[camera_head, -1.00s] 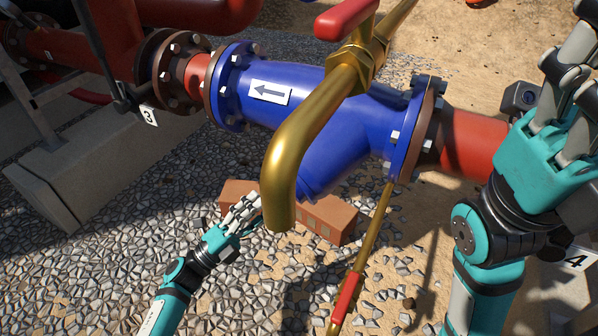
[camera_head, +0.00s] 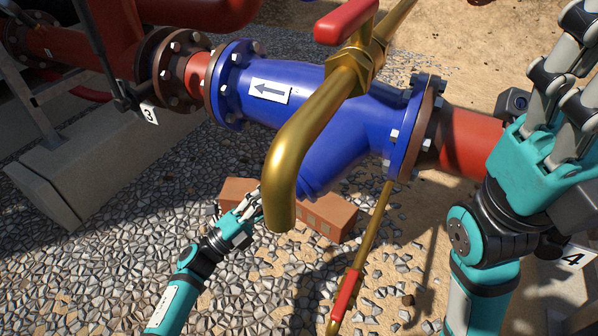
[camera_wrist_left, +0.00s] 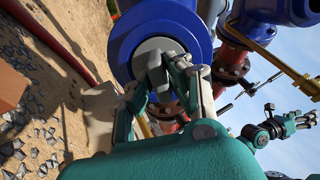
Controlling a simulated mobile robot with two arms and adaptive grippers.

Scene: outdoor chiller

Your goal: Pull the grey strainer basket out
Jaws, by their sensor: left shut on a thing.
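The blue strainer body (camera_head: 335,120) runs across the head view, with a branch slanting down behind the brass spout. In the left wrist view, the open end of the branch (camera_wrist_left: 207,48) faces me as a blue ring. The grey strainer basket (camera_wrist_left: 150,50) shows as a round grey end inside that ring. My left gripper (camera_head: 257,198) is at the branch's lower end; in the left wrist view its fingers (camera_wrist_left: 162,78) are shut on the basket's end. How far the basket sits inside is hidden. My right gripper (camera_head: 565,75) is raised at right, fingers apart and empty.
A brass pipe with a bent spout (camera_head: 290,150) and red handle (camera_head: 345,22) crosses in front of the strainer. Bricks (camera_head: 325,215) lie on the gravel beneath. A thin brass pipe with a red lever (camera_head: 345,295) stands right of them.

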